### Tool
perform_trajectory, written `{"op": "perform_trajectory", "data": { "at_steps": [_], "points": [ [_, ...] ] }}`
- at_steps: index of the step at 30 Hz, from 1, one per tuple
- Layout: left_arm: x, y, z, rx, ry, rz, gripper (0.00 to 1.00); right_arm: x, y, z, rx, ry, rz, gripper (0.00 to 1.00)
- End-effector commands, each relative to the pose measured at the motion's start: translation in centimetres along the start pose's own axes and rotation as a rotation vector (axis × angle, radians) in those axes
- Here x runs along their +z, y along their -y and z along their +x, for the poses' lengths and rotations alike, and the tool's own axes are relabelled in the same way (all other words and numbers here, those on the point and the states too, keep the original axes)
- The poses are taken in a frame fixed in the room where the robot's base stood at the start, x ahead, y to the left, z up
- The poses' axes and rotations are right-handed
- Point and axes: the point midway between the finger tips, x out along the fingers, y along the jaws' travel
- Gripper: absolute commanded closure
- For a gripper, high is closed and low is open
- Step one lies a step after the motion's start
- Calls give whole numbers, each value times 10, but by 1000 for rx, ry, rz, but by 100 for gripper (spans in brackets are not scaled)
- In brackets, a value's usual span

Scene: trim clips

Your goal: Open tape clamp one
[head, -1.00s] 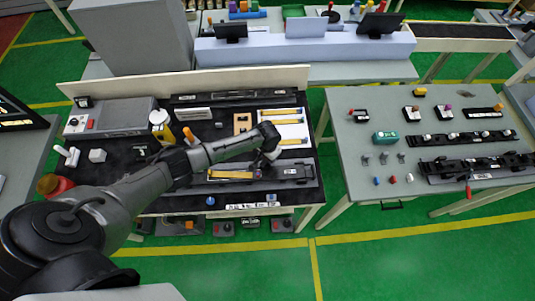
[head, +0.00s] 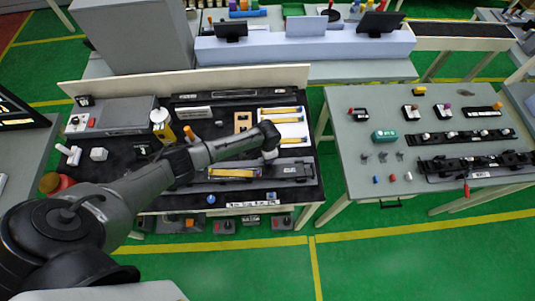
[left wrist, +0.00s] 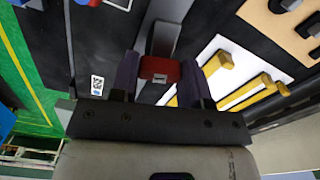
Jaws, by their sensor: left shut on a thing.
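In the head view my left arm reaches in over the dark workbench mat, and my left gripper (head: 270,156) is at the black fixture (head: 290,170) near the bench's front. In the left wrist view the two dark fingers of the left gripper (left wrist: 162,85) are shut on a small red piece (left wrist: 160,68), which seems to be the clamp's handle. A grey bar (left wrist: 163,40) extends behind the red piece. A yellow strip (head: 232,173) lies on the fixture, left of the gripper. Which clamp number this is cannot be read. My right gripper is not in view.
A white sheet with yellow strips (head: 281,120) lies just behind the gripper; the strips also show in the left wrist view (left wrist: 217,66). A grey box (head: 118,113) and a yellow-white bottle (head: 160,122) stand at the left. A second table (head: 350,140) stands at the right, across a gap.

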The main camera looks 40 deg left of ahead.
Motion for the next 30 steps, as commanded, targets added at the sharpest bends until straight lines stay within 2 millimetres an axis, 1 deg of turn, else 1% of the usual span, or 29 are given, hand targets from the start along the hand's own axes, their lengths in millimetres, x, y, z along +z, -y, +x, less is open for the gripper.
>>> {"op": "perform_trajectory", "data": {
  "at_steps": [11, 12, 20, 26, 30],
  "points": [
    [0, 0, 0, 0, -1, 4, 81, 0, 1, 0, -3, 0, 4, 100],
    [0, 0, 0, 0, -2, 4, 57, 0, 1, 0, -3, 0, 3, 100],
    [0, 0, 0, 0, -1, 3, 32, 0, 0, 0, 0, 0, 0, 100],
    [0, 0, 0, 0, 0, 3, 32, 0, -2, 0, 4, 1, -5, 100],
    [0, 0, -6, 0, -1, 4, 32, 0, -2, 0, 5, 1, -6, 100]
  ]
}}
